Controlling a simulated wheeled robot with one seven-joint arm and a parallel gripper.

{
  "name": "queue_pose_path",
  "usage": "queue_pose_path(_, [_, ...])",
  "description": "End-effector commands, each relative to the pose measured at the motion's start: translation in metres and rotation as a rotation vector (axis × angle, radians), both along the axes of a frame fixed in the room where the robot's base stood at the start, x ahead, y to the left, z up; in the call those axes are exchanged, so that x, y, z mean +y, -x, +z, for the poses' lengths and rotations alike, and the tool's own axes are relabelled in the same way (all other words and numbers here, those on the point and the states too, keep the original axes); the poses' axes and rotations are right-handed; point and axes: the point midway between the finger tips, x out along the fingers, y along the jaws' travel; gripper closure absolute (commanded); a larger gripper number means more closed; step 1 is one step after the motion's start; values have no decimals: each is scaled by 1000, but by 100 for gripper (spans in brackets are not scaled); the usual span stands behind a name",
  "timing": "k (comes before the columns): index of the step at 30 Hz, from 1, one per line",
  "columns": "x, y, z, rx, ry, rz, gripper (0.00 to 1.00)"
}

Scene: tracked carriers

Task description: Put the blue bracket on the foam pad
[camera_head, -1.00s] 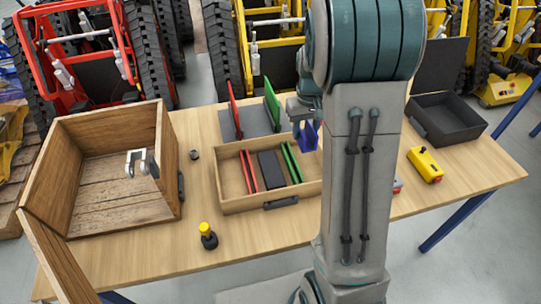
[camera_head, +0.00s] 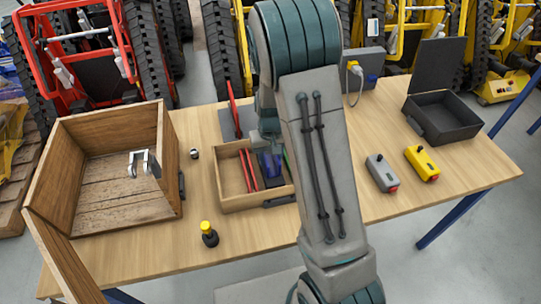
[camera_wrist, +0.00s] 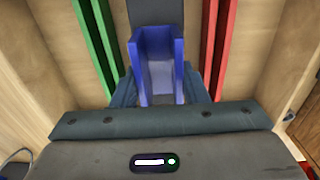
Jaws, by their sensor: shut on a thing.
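The blue bracket (camera_head: 270,163) is a U-shaped channel held by my gripper (camera_head: 270,140), low over or inside the wooden tray. In the wrist view the bracket (camera_wrist: 160,75) sits between the two fingers of my gripper (camera_wrist: 160,92), its open channel facing the camera. The dark foam pad (camera_wrist: 154,12) shows beyond the bracket, between the red and green strips. In the head view the bracket and gripper largely hide the pad. I cannot tell whether the bracket touches the pad.
The wooden tray (camera_head: 226,180) holds red strips (camera_head: 248,171) and green strips (camera_wrist: 97,45) close beside the gripper. A large open wooden box (camera_head: 172,150) stands left. A yellow-topped button (camera_head: 208,231), grey and yellow control boxes (camera_head: 382,172) (camera_head: 421,163) and a black case (camera_head: 446,117) stand around.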

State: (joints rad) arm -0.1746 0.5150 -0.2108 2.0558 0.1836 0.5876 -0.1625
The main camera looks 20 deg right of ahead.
Motion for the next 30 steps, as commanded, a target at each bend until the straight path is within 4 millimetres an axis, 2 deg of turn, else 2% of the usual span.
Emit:
queue_pose_path(8, [0, 0, -3, -1, 0, 0, 93])
queue_pose_path(9, [0, 0, -3, 0, 0, 0, 55])
queue_pose_path(11, [0, 0, -2, 0, 0, 0, 38])
queue_pose_path(23, [0, 0, 4, -1, -1, 0, 38])
queue_pose_path(26, [0, -1, 17, -5, -2, -1, 38])
queue_pose_path(30, [1, -1, 47, -6, -2, 1, 38])
